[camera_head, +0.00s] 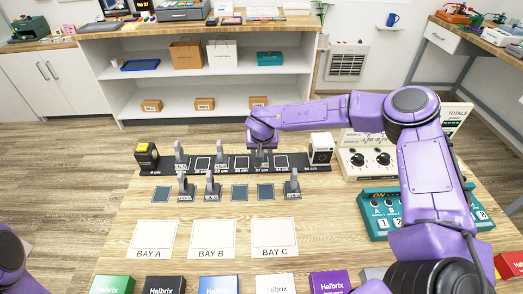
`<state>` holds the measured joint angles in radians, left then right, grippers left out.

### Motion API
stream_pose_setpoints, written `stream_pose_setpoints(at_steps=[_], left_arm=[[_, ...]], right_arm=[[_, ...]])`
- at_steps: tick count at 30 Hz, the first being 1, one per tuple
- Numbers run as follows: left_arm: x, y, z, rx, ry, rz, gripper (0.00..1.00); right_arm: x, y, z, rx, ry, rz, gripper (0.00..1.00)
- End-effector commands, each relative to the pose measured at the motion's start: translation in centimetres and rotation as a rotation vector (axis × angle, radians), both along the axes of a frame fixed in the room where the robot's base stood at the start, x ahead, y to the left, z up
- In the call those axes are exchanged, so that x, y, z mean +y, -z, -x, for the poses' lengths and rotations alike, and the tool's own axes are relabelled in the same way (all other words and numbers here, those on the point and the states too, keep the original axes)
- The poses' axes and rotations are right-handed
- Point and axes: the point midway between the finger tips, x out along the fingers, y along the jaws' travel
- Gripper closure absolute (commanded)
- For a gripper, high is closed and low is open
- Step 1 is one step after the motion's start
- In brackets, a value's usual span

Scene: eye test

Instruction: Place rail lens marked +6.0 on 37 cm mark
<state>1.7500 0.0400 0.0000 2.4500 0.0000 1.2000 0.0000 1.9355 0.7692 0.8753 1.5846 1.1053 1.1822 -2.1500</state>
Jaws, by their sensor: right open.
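A black rail (320,168) with pale square marks lies across the table, between a dark box with a yellow top and a white box. Grey lens holders (180,152) and (221,153) stand on its left half. My right gripper (264,151) is open, pointing down over the right half of the rail. A grey lens holder (259,160) seems to stand between or just below its fingers, partly hidden. Several lens holders (292,187) stand on dark pads in front of the rail. Lens markings are too small to read. My left gripper is out of view.
Blank cards labelled BAY A (152,238), BAY B (212,238) and BAY C (275,236) lie in front. Halbrix boxes (219,285) line the near edge. A teal switch box (380,212) and a dial panel (370,155) stand right, partly behind my arm.

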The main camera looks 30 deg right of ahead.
Motion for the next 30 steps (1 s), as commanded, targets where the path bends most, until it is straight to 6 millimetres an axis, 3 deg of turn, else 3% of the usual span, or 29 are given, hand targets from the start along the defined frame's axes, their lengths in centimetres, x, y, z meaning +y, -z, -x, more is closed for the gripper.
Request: stream_pose_setpoints(at_steps=[9, 15, 30], left_arm=[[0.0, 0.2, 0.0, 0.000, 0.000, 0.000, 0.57], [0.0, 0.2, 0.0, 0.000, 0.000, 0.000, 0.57], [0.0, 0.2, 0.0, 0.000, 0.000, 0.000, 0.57]], right_arm=[[1.3, -7.0, 2.5, -0.006, -0.001, -0.001, 0.55], [1.9, -10.3, 3.8, -0.003, -0.001, -0.001, 0.55], [2.0, -11.0, 4.1, 0.000, 0.000, 0.000, 0.55]])
